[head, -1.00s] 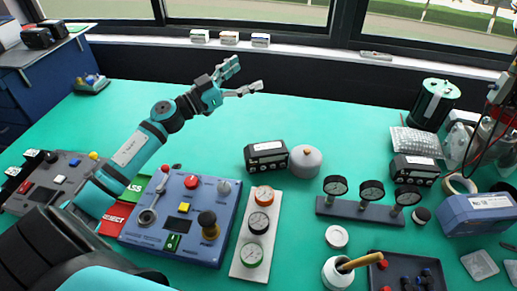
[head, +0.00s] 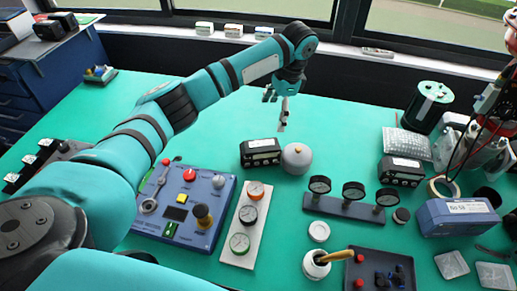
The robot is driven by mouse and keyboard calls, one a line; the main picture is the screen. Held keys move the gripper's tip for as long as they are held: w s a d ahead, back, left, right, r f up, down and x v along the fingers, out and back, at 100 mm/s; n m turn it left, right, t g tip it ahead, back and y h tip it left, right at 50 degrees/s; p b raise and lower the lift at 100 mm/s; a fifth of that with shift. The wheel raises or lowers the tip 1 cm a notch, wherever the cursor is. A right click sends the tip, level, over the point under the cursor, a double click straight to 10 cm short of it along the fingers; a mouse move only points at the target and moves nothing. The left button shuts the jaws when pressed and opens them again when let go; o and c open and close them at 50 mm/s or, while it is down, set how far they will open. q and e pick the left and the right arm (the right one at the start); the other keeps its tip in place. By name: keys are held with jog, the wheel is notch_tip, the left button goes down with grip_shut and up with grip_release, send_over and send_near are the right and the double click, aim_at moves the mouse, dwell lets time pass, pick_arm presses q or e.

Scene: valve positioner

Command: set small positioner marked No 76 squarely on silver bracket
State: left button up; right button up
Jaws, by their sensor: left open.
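My left gripper (head: 276,110) is open and empty, pointing down over the back middle of the green table. A black positioner with a white label (head: 260,152) stands below it, just left of a grey round canister (head: 296,158). A similar black positioner (head: 401,170) stands further right. More black units sit on the blue cabinet (head: 50,28) at the far left. The labels are too small to read, so I cannot tell which is No 76. I cannot make out a silver bracket for certain. My right gripper is not in view.
A blue control panel (head: 180,226), a gauge plate (head: 249,205) and a rail of three gauges (head: 341,208) stand in front. A dark tray (head: 376,263) and a blue box (head: 458,216) are at right. The table's back middle is clear.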

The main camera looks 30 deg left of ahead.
pick_arm(q)
jog(key=s+r, duration=0.1)
jog(key=m+g+b, duration=0.1)
jog(key=b, duration=0.1)
send_over(260, 144)
jog(key=w+d, duration=0.1)
jog(key=d, duration=0.1)
jog(key=x, duration=0.3)
jog(key=w+x, duration=0.1)
jog(key=shift+s+d+f, duration=0.1)
jog(key=shift+d+f, duration=0.1)
jog(key=shift+f, duration=0.3)
jog(key=p+x, duration=0.1)
jog(key=x, duration=0.4)
jog(key=shift+a+f, duration=0.2)
jog(key=shift+f, duration=0.1)
jog(key=x, duration=0.1)
jog(key=p+x, duration=0.1)
jog(key=x, duration=0.3)
jog(key=shift+s+d+f+p, duration=0.1)
jog(key=shift+s+f+p, duration=0.05)
jog(key=shift+s+p, duration=0.2)
jog(key=shift+s+f, duration=0.1)
jog(key=shift+f, duration=0.25)
jog(key=shift+c, duration=0.2)
